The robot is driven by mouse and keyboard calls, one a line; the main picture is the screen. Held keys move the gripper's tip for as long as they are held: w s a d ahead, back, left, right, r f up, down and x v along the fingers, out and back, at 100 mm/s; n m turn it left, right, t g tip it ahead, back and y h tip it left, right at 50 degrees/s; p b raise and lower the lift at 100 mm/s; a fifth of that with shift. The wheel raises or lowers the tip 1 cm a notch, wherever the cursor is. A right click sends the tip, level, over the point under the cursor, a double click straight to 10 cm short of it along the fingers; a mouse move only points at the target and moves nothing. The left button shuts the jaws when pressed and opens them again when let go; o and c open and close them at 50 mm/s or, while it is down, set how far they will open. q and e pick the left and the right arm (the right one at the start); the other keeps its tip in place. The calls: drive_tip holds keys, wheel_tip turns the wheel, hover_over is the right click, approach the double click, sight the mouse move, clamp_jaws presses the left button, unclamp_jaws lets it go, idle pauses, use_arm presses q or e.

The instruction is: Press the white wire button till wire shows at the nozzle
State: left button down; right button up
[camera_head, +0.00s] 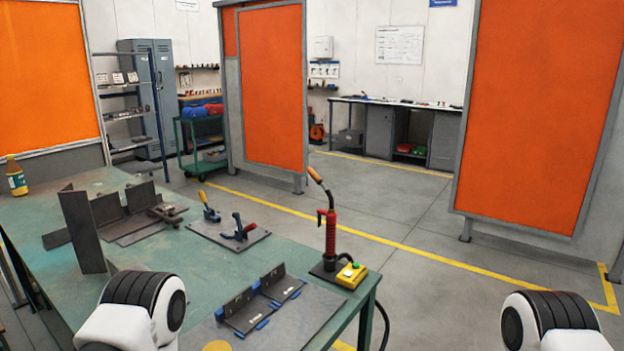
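A welding torch (330,236) with a red handle stands upright in a dark base near the right corner of the green table (205,268). Its neck bends up and left to a copper-coloured nozzle (314,174). At this size I cannot tell whether any wire shows at the nozzle. White and black links of my arms show at the lower left and lower right. Both grippers are out of view.
A grey plate with angle pieces and blue clamps (262,298) lies in front of the torch. A plate with toggle clamps (229,235) lies behind, and steel angles (82,232) stand at left. A black cable hangs off the table's right edge.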

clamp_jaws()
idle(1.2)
